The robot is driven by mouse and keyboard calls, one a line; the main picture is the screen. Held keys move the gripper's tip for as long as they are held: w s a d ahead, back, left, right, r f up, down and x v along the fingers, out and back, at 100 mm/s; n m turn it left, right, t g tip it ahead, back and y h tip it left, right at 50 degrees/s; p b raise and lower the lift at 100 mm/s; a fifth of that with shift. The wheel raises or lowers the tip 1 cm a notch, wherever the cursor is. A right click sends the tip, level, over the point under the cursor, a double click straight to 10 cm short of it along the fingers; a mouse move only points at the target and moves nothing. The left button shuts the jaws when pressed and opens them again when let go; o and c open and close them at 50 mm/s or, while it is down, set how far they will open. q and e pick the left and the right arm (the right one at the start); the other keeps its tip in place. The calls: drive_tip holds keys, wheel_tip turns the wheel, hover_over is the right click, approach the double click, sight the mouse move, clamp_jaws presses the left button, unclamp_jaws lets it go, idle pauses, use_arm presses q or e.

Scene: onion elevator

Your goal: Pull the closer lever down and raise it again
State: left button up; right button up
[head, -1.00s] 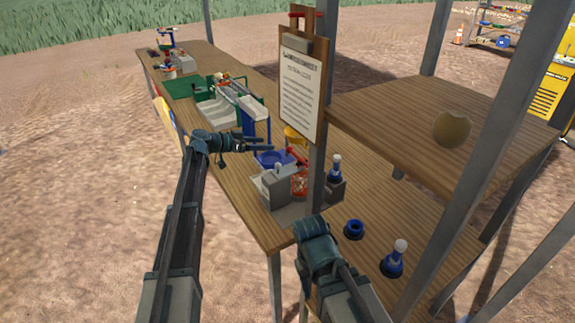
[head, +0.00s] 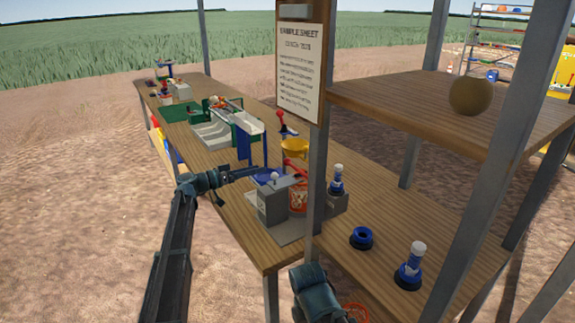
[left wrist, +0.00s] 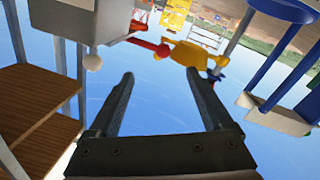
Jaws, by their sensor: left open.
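A grey box (head: 275,200) with a white ball knob (head: 274,177) stands near the table's front edge. A red lever (head: 294,163) shows just behind it, partly hidden by the post. A farther red-knobbed lever (head: 283,120) stands behind the yellow bowl (head: 294,148). In the left wrist view, the red lever (left wrist: 150,46) and white knob (left wrist: 92,62) lie beyond my open left fingers (left wrist: 158,76). My right arm shows at the bottom; its fingers are unclear.
Blue bottles (head: 337,185) and a blue ring (head: 361,238) stand to the right. A raised shelf (head: 420,105) bears a round brown object (head: 471,96). The near-right tabletop is mostly clear.

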sight(286, 164)
use_arm(q)
drive_tip(key=x, duration=1.2)
drive_tip(key=shift+w+d, duration=0.15)
drive_tip(key=shift+d, duration=0.2)
drive_tip(key=shift+c, duration=0.3)
clamp_jaws()
drive_tip(key=shift+d+f, duration=0.1)
drive_tip(key=shift+f, duration=0.05)
idle(0.4)
